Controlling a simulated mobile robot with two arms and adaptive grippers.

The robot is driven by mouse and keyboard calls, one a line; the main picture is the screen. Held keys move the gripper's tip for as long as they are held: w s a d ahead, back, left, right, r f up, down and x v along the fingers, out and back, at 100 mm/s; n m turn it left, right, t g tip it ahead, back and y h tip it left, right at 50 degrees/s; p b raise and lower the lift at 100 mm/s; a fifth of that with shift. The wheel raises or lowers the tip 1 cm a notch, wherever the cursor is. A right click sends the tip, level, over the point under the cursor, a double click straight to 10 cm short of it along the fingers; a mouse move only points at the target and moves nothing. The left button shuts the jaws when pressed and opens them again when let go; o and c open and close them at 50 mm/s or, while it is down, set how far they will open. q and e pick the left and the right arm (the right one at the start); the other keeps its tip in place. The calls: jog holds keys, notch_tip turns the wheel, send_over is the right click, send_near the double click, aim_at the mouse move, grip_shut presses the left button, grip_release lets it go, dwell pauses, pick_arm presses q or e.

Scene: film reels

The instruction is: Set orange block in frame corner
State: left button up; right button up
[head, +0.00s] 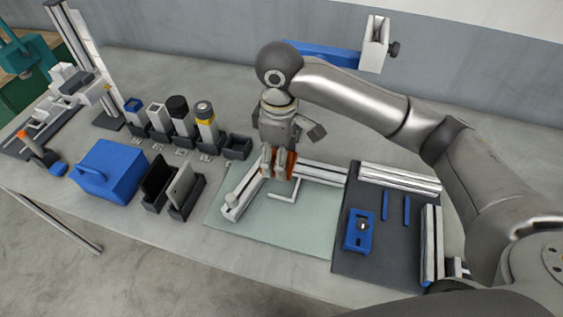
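My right gripper (277,172) points down over the pale green mat (300,238). Its fingers are closed around the orange block (291,164), which shows mostly at the right side of the fingers and is partly hidden by them. The metal frame (243,197) lies on the mat as two rails, one running to the front left and one to the right (324,173). The block is at the corner where the rails meet; the fingers hide whether it touches them. A thin white L-shaped piece (288,197) lies just in front. My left gripper is not in view.
A dark tray (378,263) with blue parts and metal rails is at the right. A blue box (110,170), black holders (183,193) and a row of capped containers (180,117) stand at the left. The mat's front is clear.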

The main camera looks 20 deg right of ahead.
jog(key=w+f, duration=0.1)
jog(key=w+d+f, duration=0.1)
jog(key=w+f, duration=0.1)
jog(key=f, duration=0.1)
jog(key=shift+d+f+p, duration=0.1)
jog(key=shift+d+p, duration=0.15)
jog(key=shift+p, duration=0.05)
jog(key=f, duration=0.2)
jog(key=w+f+p, duration=0.1)
jog(key=f, duration=0.1)
jog(key=shift+d, duration=0.2)
jog(key=shift+f, duration=0.2)
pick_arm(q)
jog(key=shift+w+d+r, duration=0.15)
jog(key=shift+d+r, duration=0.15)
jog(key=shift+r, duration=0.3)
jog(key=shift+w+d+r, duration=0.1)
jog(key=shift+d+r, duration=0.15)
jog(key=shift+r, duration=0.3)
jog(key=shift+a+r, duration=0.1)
pick_arm(e)
jog(key=shift+f, duration=0.25)
jog(key=shift+f+p, duration=0.35)
jog(key=o, duration=1.2)
